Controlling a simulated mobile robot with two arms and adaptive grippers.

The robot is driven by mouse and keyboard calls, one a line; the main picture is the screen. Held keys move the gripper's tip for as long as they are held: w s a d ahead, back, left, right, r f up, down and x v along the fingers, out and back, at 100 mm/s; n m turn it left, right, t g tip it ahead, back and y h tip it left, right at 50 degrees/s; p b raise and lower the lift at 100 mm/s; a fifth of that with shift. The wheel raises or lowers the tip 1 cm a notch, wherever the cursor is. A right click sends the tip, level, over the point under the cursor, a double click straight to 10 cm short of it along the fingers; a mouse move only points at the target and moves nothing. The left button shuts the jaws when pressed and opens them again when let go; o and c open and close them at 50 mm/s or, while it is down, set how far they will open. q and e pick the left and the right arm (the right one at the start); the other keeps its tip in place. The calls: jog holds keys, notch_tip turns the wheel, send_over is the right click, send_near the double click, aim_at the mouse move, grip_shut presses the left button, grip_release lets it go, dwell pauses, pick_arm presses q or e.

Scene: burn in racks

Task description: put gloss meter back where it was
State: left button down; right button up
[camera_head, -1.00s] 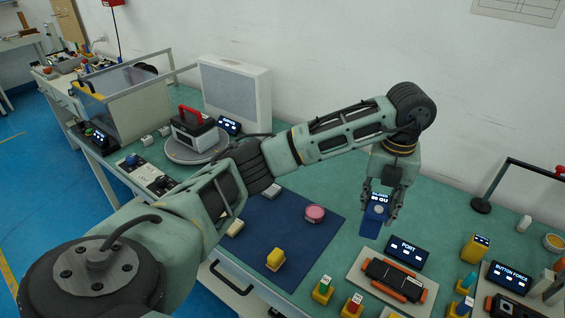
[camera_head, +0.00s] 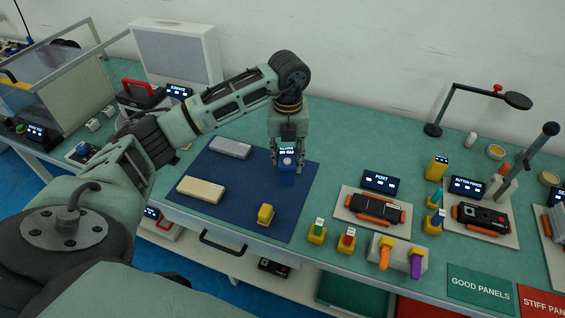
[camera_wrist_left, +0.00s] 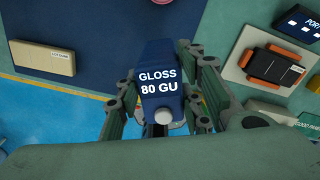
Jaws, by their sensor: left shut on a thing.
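The gloss meter (camera_head: 287,170) is a small dark blue device with a lit label and a pale round knob. In the left wrist view its label reads "GLOSS 80 GU" (camera_wrist_left: 158,85). My left gripper (camera_head: 287,160) points down and is shut on the gloss meter, with a finger on each side of it. It is over the right back part of the dark blue mat (camera_head: 245,190). I cannot tell whether the meter touches the mat. My right gripper is not in view.
A grey block (camera_head: 230,147), a cream block (camera_head: 200,189) and a yellow block (camera_head: 265,214) lie on the mat. To the right are the PORT fixture (camera_head: 372,207), several coloured plugs and a black stand lamp (camera_head: 455,105). Green table behind the gripper is clear.

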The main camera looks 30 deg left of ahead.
pick_arm(q)
jog(key=shift+s+a+f, duration=0.3)
jog(key=shift+f, duration=0.1)
notch_tip(320, 180, down, 4)
jog(key=shift+r+p, duration=0.1)
jog(key=shift+p, duration=0.7)
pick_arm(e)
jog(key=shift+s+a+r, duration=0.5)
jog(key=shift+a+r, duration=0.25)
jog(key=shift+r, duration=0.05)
pick_arm(q)
jog(key=shift+f, duration=0.25)
jog(key=c, duration=1.5)
grip_release()
jog(key=shift+r, duration=0.1)
jog(key=o, duration=0.3)
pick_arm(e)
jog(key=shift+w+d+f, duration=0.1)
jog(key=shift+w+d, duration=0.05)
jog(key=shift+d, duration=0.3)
